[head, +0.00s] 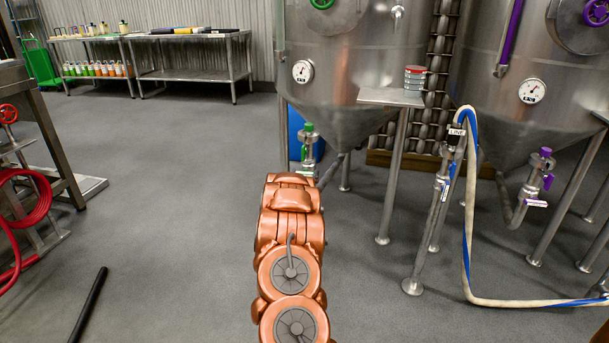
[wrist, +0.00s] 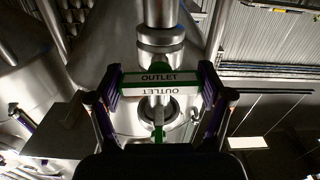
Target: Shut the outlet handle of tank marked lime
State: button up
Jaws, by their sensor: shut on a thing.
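The tank with green fittings (head: 350,62) stands at the upper middle of the head view. Its green-topped outlet valve (head: 308,135) hangs low at its left side, just beyond my orange arm. In the wrist view a green-edged outlet handle (wrist: 158,78) carries white labels reading OUTLET. My gripper (wrist: 161,90) has one finger at each end of this handle and is shut on it. In the head view my gripper is hidden behind my arm. No lime marking is readable on the tank.
A second tank with purple fittings (head: 530,75) stands at right. A white and blue hose (head: 468,230) hangs between the tanks and runs along the floor. A small stand (head: 390,97) holds stacked tins. A black rod (head: 88,305) lies at lower left. Open floor lies left of my arm.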

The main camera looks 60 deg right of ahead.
jog(key=shift+m, duration=0.5)
jog(key=o, duration=1.1)
jog(key=shift+a, duration=0.1)
jog(key=shift+v, duration=5.95)
